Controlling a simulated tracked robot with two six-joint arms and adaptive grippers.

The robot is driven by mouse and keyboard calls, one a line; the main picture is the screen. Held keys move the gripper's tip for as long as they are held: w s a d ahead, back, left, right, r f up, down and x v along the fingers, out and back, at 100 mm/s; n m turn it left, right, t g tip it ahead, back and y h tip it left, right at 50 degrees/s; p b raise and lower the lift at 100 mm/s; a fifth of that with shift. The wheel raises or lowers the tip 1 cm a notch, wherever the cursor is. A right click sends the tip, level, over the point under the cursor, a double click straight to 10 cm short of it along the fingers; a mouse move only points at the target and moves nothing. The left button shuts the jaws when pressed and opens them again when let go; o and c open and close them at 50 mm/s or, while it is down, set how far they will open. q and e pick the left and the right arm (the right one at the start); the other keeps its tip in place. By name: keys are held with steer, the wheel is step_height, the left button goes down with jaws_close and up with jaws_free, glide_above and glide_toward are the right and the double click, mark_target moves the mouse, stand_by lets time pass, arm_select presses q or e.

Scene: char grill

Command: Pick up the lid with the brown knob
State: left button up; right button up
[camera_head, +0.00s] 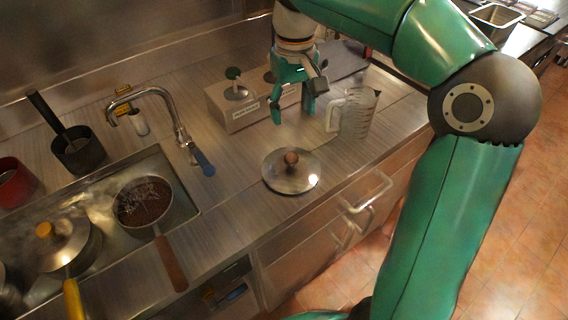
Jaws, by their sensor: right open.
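The lid with the brown knob (280,180) lies flat on the steel counter, knob up, near the front edge. My right gripper (293,112) hangs above the counter behind the lid, fingers pointing down. It is open, holds nothing and is apart from the lid. My left gripper is not in view.
A measuring jug (357,113) stands right of the gripper, close to it. A steel box (228,113) with a green knob stands behind. A faucet (150,92), a pan (143,204) and a lidded pot (66,246) are left. Counter around the lid is clear.

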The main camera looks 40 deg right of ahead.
glide_toward(290, 155)
step_height(290, 155, down, 5)
steer(key=shift+s+f+b, duration=0.1)
steer(key=shift+s+b, duration=0.05)
steer(key=shift+b, duration=0.2)
steer(key=shift+f, duration=2.75)
steer(key=shift+c, duration=0.2)
jaws_close()
steer(key=shift+r, duration=0.1)
